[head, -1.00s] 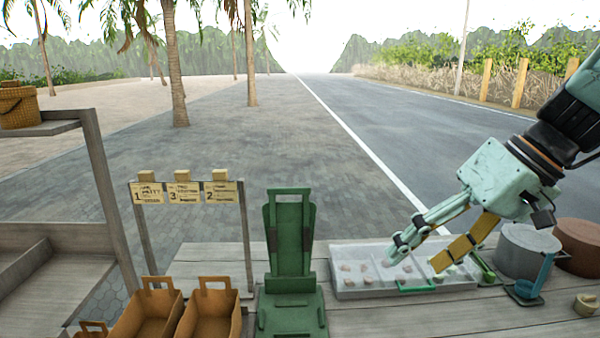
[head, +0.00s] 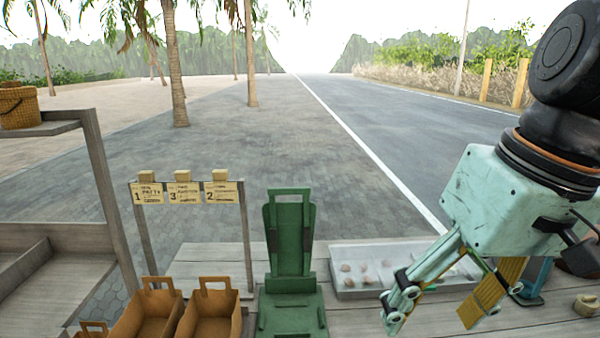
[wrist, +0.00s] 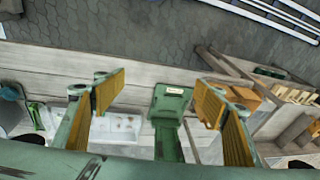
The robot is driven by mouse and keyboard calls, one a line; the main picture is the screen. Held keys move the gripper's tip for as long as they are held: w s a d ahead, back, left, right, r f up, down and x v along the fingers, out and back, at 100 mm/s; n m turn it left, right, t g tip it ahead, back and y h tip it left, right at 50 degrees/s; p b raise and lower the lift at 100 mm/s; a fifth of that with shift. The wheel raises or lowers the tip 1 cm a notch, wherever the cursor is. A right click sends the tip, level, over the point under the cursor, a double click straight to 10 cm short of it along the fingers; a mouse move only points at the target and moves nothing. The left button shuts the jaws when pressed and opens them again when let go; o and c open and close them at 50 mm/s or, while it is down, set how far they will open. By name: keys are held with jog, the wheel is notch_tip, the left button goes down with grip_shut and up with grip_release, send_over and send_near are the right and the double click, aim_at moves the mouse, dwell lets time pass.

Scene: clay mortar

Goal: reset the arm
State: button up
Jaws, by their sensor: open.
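My gripper (head: 432,318) is open and empty. In the head view it hangs at the right, in front of the white tray (head: 347,292), and hides the tray's right part. In the wrist view the gripper (wrist: 160,105) shows its yellow finger pads wide apart, with no object between them. The tray (wrist: 115,143) also shows there, beside the left fingers. A green stand (head: 289,245) is upright on the table, left of the tray; it also shows between the fingers in the wrist view (wrist: 168,104).
Brown paper bags (head: 207,312) stand at the front left, below a rack with numbered cards (head: 183,193). A wooden shelf (head: 97,160) holds a wicker basket (head: 18,107) at the far left. A small beige piece (head: 585,305) lies at the right edge. Several small lumps (head: 367,280) lie in the tray.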

jog(key=shift+s+d+m+t+h, duration=0.75)
jog(key=shift+s+d+h, duration=0.4)
jog(key=shift+s, duration=2.8)
notch_tip(320, 180, up, 18)
jog(key=p, duration=1.7)
jog(key=shift+d+f, duration=0.1)
notch_tip(320, 180, down, 5)
jog(key=b, duration=0.5)
